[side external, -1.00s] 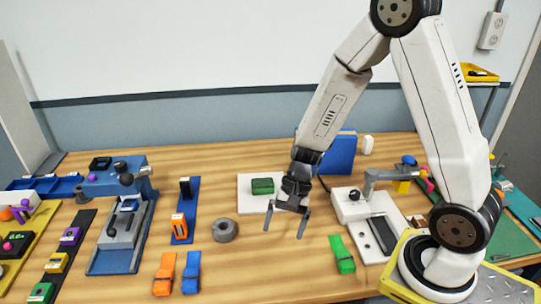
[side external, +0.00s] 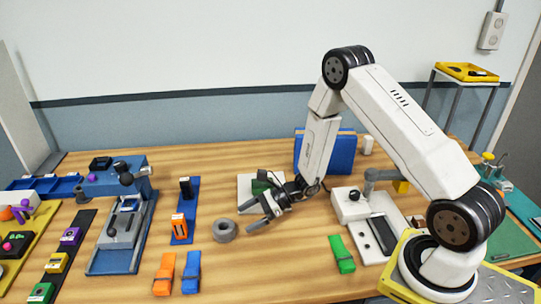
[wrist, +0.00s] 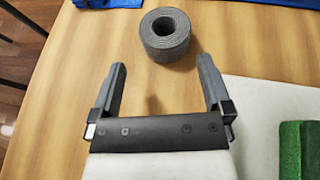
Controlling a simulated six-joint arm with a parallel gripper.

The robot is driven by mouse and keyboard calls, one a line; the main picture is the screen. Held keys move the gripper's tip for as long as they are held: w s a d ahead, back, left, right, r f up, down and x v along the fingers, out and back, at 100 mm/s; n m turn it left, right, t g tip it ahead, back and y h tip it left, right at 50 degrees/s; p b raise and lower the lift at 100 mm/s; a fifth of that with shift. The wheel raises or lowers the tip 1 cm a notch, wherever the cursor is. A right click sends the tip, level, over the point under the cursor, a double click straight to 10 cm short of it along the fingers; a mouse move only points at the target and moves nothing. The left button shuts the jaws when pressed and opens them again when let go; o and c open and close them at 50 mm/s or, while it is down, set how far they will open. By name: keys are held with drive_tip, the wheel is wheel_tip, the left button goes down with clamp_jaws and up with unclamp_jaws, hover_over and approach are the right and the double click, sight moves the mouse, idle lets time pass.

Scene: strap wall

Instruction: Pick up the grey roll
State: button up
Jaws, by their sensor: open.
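The grey roll (side external: 225,230) lies flat on the wooden table, its round hole facing up. In the wrist view the grey roll (wrist: 166,34) is ahead of the fingertips, roughly centred between them and apart from both. My gripper (side external: 246,218) is open and empty, tilted toward the roll from its right side in the side view. In the wrist view both fingers of my gripper (wrist: 162,68) are spread wide with only bare table between them.
A white plate (side external: 247,203) with a green block (side external: 262,186) is behind my gripper. Orange (side external: 165,274) and blue (side external: 191,273) straps lie in front of the roll. A green strap (side external: 342,254) lies right; table between is clear.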

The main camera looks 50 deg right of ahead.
sight(231, 224)
drive_tip(key=shift+w+d, duration=0.1)
drive_tip(key=shift+f, duration=0.1)
drive_tip(key=shift+x, duration=1.3)
drive_tip(key=shift+x, duration=2.6)
drive_tip(key=shift+w+r, duration=0.15)
drive_tip(key=shift+r, duration=0.05)
drive_tip(key=c, duration=1)
